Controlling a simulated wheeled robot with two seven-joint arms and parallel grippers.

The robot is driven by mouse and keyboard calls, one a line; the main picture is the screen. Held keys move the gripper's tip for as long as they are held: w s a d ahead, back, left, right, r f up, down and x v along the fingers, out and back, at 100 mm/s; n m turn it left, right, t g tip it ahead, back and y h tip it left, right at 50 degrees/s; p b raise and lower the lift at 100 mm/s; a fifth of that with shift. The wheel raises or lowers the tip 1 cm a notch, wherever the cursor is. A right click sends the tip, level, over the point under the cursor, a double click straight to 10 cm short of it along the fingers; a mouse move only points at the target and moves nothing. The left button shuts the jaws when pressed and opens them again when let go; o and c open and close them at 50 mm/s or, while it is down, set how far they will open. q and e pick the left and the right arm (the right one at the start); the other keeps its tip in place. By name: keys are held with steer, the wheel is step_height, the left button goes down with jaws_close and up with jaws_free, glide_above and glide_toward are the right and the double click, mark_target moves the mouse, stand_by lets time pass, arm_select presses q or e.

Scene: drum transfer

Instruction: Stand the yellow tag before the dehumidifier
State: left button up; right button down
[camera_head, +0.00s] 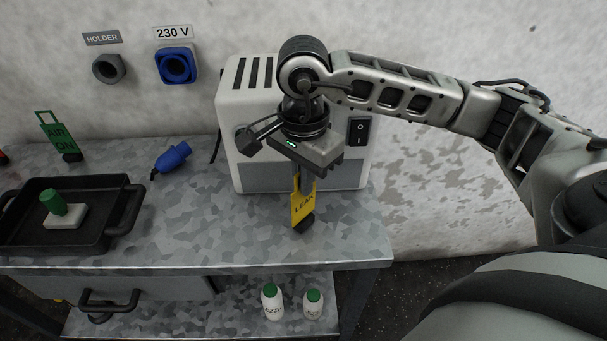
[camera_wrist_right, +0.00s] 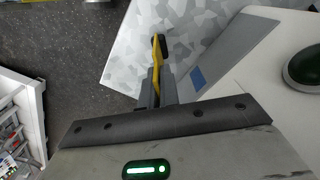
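The yellow tag (camera_head: 301,209), lettered LEAK and with a dark foot, is upright in front of the white dehumidifier (camera_head: 252,115) near the table's right end. I cannot tell whether its foot touches the tabletop. My right gripper (camera_head: 301,184) points down from above, with its fingers closed on the tag's upper part. In the right wrist view, the tag (camera_wrist_right: 156,62) shows edge-on between the fingers (camera_wrist_right: 158,92), beside the dehumidifier's grey front panel (camera_wrist_right: 228,55). My left gripper is not in view.
The speckled grey table (camera_head: 190,225) has free room left of the tag. A blue plug (camera_head: 172,157), a green AIR ON tag (camera_head: 60,136) and a black tray (camera_head: 101,226) holding a green-topped item stand left. Two white bottles (camera_head: 272,303) stand on the lower shelf.

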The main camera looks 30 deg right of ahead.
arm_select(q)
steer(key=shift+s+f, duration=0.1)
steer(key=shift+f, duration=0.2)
arm_select(e)
steer(key=shift+f, duration=0.1)
steer(key=shift+f, duration=0.2)
steer(key=c, duration=1.6)
jaws_free()
steer(key=shift+c, duration=0.2)
steer(key=shift+r, duration=0.7)
step_height(320, 180, up, 11)
steer(key=shift+f, duration=0.15)
steer(key=shift+r, duration=0.2)
